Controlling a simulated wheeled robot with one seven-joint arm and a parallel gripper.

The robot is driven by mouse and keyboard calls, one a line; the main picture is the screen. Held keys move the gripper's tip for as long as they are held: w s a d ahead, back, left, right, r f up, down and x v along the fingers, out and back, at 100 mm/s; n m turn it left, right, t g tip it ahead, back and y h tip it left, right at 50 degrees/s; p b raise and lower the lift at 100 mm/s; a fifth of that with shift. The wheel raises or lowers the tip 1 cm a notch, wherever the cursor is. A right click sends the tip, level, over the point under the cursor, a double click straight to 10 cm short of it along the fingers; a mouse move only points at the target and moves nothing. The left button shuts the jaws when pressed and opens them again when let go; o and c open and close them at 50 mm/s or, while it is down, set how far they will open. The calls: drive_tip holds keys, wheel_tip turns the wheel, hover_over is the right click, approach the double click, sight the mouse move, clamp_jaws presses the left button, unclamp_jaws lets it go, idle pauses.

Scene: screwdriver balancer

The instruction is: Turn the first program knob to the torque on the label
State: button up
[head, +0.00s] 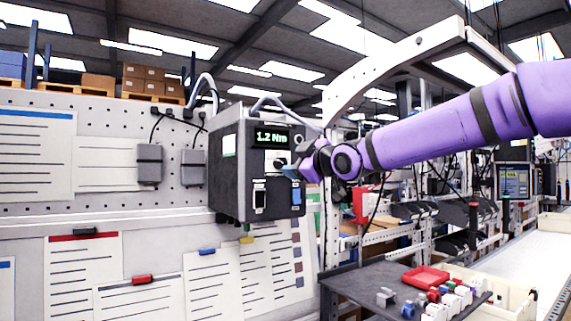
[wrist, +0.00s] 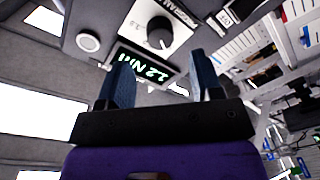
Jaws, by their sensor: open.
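The dark grey controller box (head: 226,170) hangs on the pegboard wall, and its green display (head: 271,136) reads 1.2 Nm. Below the display is a white plate with the dark round program knob, partly hidden by my gripper in the head view. In the wrist view the knob (wrist: 160,32) shows clear on its white plate with a pale pointer mark, and the display (wrist: 145,67) appears tilted. My gripper (wrist: 163,75) is open, its two blue fingers apart and short of the knob, with nothing between them. A small white-green label (head: 229,145) is on the box's side, its text too small to read.
Paper sheets (head: 80,280) cover the lower wall. A dark shelf (head: 350,285) with a red tray (head: 425,277) and small parts stands lower right.

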sight(283, 163)
drive_tip(key=shift+x, duration=2.4)
drive_tip(key=c, duration=0.9)
